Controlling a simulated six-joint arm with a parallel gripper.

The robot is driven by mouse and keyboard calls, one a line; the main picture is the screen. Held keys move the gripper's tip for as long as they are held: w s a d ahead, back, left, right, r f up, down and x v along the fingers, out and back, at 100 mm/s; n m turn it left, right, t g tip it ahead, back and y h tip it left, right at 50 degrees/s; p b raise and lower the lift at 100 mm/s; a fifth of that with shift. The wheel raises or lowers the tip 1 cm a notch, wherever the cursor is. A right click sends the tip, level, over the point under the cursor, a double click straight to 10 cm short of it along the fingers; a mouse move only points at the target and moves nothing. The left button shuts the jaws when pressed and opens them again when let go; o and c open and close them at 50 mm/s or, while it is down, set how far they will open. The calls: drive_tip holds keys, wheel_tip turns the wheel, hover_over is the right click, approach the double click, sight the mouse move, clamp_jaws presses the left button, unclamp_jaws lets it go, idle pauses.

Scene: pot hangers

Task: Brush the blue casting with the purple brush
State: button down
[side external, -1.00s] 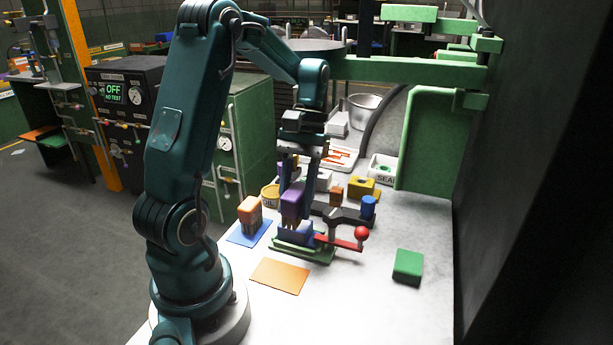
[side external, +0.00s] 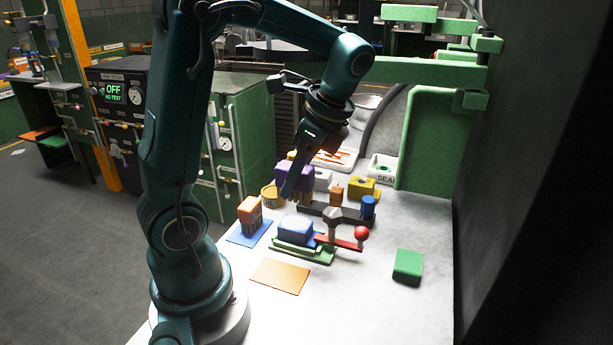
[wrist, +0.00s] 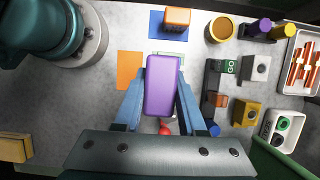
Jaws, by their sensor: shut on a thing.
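My gripper (wrist: 161,78) is shut on the purple brush (wrist: 160,88); in the side view the brush (side external: 288,167) is held up in the air, bristles down and slightly tilted. The blue casting (side external: 297,230) sits in a green fixture (side external: 318,257) on the table, with a red clamp lever ending in a red ball (side external: 361,232) at its right. The brush is above and apart from the casting. In the wrist view the brush hides the casting, and part of the red ball (wrist: 165,129) shows below it.
An orange brush (side external: 250,210) stands on a blue mat (side external: 238,238). A bare orange mat (side external: 280,277) lies in front of the fixture. A green block (side external: 407,265) is at right. A dark fixture with a blue cylinder (side external: 368,205) and a yellow block (side external: 362,187) stand behind.

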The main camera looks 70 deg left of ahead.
drive_tip(key=shift+f, duration=3.05)
drive_tip(key=shift+w+a+f, duration=0.75)
drive_tip(key=shift+a+f, duration=0.05)
drive_tip(key=shift+f, duration=0.1)
drive_tip(key=shift+w+a, duration=0.8)
drive_tip(key=shift+s+d, duration=1.5)
drive_tip(key=shift+w+a, duration=1.55)
drive_tip(key=shift+a, duration=0.05)
drive_tip(key=s+d, duration=0.3)
drive_tip(key=shift+s+d, duration=0.2)
drive_tip(key=shift+d, duration=0.05)
drive_tip(key=a, duration=0.1)
drive_tip(key=w+a, duration=0.1)
drive_tip(key=a, duration=0.3)
drive_tip(key=shift+w+a, duration=0.2)
drive_tip(key=shift+w, duration=0.1)
drive_tip(key=shift+s+d, duration=1.65)
drive_tip(key=shift+d, duration=0.05)
drive_tip(key=shift+w+a, duration=1.6)
drive_tip(key=shift+s+d, duration=1.55)
drive_tip(key=shift+w+a, duration=1.5)
drive_tip(key=shift+w+a+r, duration=0.15)
wheel_tip(320, 180, up, 8)
